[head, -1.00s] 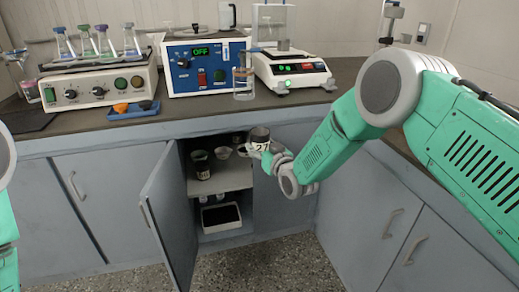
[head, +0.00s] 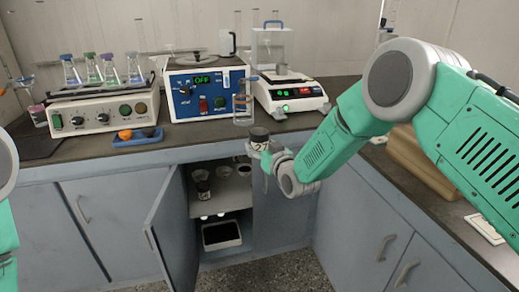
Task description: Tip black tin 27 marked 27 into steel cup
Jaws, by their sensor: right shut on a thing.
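The black tin 27 (head: 259,135) is a small dark tin with a pale label, held upright in front of the counter edge, above the open cupboard. My right gripper (head: 266,149) is shut on it; the fingers are small and partly hidden by the tin. A small grey metal cup (head: 282,69), seemingly the steel cup, stands on the pan of the white balance (head: 291,93), behind the tin and up to its right. Its inside cannot be seen. My left arm shows only at the left edge, and its gripper is out of view.
The cupboard door (head: 168,232) stands open; other containers are on its shelf (head: 222,205). A glass beaker (head: 242,112) stands at the counter front, left of the balance. A blue sieve-shaker-like box (head: 209,90) reads OFF. Flasks stand on a white unit (head: 103,108) at left.

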